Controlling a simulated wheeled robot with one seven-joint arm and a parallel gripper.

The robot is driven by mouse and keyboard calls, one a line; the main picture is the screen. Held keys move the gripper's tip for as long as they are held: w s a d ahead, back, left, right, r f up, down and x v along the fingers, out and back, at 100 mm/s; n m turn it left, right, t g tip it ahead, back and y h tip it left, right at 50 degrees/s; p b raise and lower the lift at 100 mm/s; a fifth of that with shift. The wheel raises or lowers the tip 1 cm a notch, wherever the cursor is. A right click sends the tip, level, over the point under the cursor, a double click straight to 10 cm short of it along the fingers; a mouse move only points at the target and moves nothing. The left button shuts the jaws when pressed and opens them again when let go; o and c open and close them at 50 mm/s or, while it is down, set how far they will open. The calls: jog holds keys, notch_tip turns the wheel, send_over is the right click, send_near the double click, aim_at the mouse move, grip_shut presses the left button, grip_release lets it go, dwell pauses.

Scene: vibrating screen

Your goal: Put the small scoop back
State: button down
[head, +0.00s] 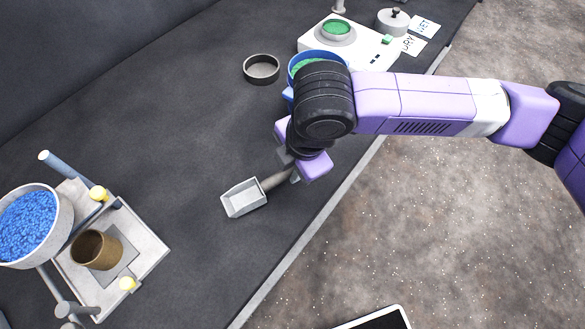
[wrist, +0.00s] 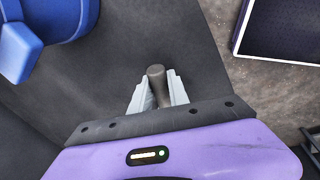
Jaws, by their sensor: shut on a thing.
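The small scoop (head: 243,199) has a light grey, open-topped pan and a darker handle (head: 272,181). It is over the dark bench top near the front edge, with the pan pointing left. My gripper (head: 292,172) is shut on the handle at its right end. In the wrist view, my gripper (wrist: 158,92) has the dark handle end (wrist: 156,73) between its two grey fingers, and the pan is hidden. I cannot tell whether the pan touches the bench.
A blue container (head: 308,57) with green contents stands behind my wrist, beside a dark ring-shaped dish (head: 261,69). A white device (head: 372,52) stands at the back. A stand (head: 150,250) with a brown cup (head: 97,250) and a bowl of blue grains (head: 62,222) is at left.

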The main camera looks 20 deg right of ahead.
jog(key=shift+f, duration=0.7)
jog(key=c, duration=1.3)
grip_release()
jog(key=shift+f, duration=0.1)
jog(key=shift+o, duration=0.2)
jog(key=v, duration=1.2)
